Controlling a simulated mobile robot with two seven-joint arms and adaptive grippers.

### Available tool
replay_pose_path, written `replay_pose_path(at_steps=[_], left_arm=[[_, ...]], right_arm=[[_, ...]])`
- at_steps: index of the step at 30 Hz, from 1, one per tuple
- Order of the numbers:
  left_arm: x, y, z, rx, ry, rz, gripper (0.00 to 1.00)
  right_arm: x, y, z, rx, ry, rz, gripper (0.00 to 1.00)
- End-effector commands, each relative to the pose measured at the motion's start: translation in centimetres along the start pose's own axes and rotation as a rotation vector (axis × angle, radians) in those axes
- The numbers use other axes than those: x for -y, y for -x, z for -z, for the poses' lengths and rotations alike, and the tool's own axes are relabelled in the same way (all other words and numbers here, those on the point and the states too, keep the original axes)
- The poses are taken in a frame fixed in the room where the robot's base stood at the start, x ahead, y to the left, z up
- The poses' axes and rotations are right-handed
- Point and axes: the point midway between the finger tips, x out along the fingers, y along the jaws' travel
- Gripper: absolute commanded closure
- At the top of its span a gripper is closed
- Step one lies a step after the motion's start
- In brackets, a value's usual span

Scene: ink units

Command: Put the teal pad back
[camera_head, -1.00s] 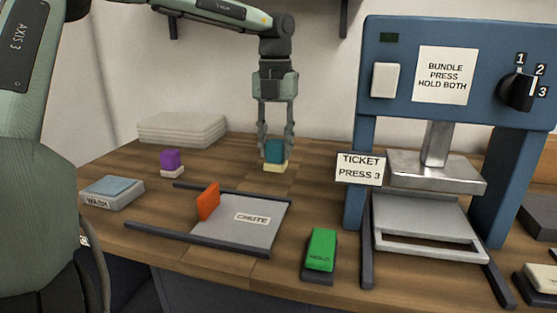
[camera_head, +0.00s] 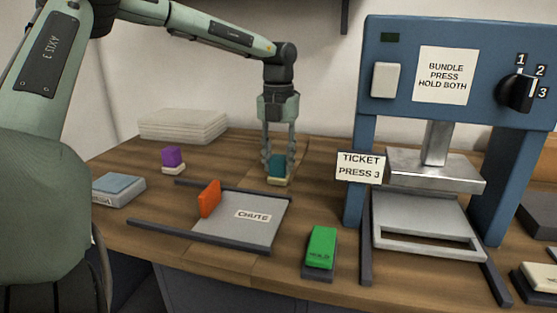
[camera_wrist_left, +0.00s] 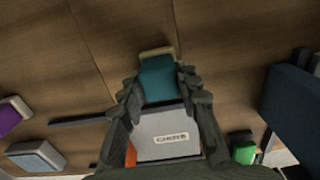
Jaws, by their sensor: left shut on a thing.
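The teal pad (camera_head: 277,163) is a teal block with a cream layer (camera_head: 278,181) under it, behind the chute plate. My left gripper (camera_head: 278,168) points down and is shut on the teal block, with a finger on each side. In the left wrist view the teal pad (camera_wrist_left: 158,80) sits between the fingers (camera_wrist_left: 160,88), and the cream part shows at its far edge. Whether its underside touches the table is unclear. My right gripper is not in view.
A grey chute plate (camera_head: 258,230) with dark rails and an orange block (camera_head: 209,198) lies in front. A purple pad (camera_head: 171,157) and a wash pad (camera_head: 120,187) stand left. The blue press (camera_head: 365,120) and a green hold button (camera_head: 321,247) stand right.

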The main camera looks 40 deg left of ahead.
Motion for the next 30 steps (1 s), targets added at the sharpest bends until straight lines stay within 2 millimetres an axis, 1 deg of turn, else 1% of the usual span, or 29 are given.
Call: replay_pose_path(at_steps=[3, 4, 8, 9, 20, 21, 23, 26, 30], left_arm=[[0.0, -0.1, 0.0, 0.000, 0.000, 0.000, 0.95], [0.0, -0.1, 0.0, 0.000, 0.000, 0.000, 0.66], [0.0, -0.1, 0.0, 0.000, 0.000, 0.000, 0.50], [0.0, -0.1, 0.0, 0.000, 0.000, 0.000, 0.47], [0.0, 0.2, 0.0, 0.000, 0.000, 0.000, 0.47], [0.0, 0.5, -0.1, 0.002, 0.000, 0.000, 0.47], [0.0, 1.4, -0.1, 0.004, 0.000, 0.000, 0.47], [0.0, 3.5, -0.1, 0.005, 0.000, 0.001, 0.47], [0.0, 6.7, -0.1, 0.006, 0.001, 0.001, 0.47]], right_arm=[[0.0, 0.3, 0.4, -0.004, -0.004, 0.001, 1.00], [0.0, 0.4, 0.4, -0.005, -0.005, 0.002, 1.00], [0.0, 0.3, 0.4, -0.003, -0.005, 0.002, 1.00], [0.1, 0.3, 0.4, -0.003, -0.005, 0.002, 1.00], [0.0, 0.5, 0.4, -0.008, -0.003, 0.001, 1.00], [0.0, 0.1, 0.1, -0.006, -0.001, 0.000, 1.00], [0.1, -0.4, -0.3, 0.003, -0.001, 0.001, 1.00], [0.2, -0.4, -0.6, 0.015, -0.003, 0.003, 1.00], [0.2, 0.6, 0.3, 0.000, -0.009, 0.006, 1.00]])
